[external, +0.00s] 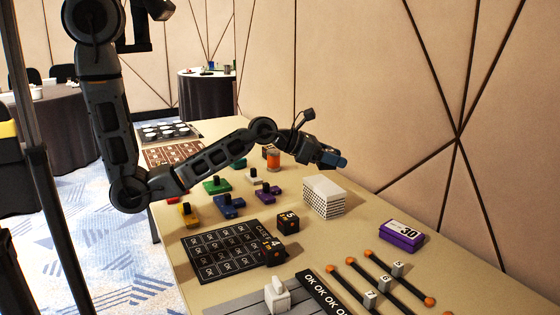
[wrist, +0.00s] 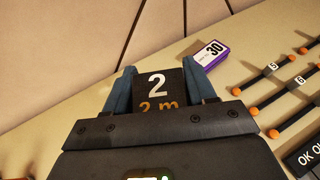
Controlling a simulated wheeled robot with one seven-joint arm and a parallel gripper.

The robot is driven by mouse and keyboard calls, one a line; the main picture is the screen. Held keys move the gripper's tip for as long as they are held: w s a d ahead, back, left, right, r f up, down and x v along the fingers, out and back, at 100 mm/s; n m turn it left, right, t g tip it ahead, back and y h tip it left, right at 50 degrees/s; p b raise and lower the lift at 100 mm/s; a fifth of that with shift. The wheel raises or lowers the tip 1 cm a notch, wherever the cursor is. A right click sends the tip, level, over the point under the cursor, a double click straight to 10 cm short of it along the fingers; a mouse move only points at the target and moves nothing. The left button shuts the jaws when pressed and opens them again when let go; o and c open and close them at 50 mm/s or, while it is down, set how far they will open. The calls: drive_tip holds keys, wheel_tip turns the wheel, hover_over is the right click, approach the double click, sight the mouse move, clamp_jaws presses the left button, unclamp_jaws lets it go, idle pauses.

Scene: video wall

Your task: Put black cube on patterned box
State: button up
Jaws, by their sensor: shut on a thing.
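My gripper (external: 335,160) is shut on a black cube (wrist: 158,88) marked "2" and "2 m", which sits between the blue fingertips (wrist: 160,84) in the wrist view. In the external view the fingers largely hide this cube. The patterned box (external: 323,198), white with a fine grey pattern, stands on the table below my gripper. The gripper is raised above the box's top, apart from it. The wrist view does not show the box. Two other black cubes, marked "5" (external: 288,223) and "4" (external: 271,251), rest on the table.
A purple box marked 30 (external: 401,237) lies to the right, near rods with orange ends (external: 352,262). A dark grid mat (external: 222,250) and several coloured blocks (external: 228,204) lie left. The wall borders the table's right side.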

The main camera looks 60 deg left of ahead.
hover_over(330, 184)
wheel_tip(330, 184, down, 6)
drive_tip(key=shift+r+b, duration=0.2)
drive_tip(key=shift+b, duration=0.1)
drive_tip(key=shift+f, duration=1.95)
drive_tip(key=o, duration=1.1)
drive_tip(key=shift+f, duration=0.15)
drive_tip(key=shift+c, duration=0.2)
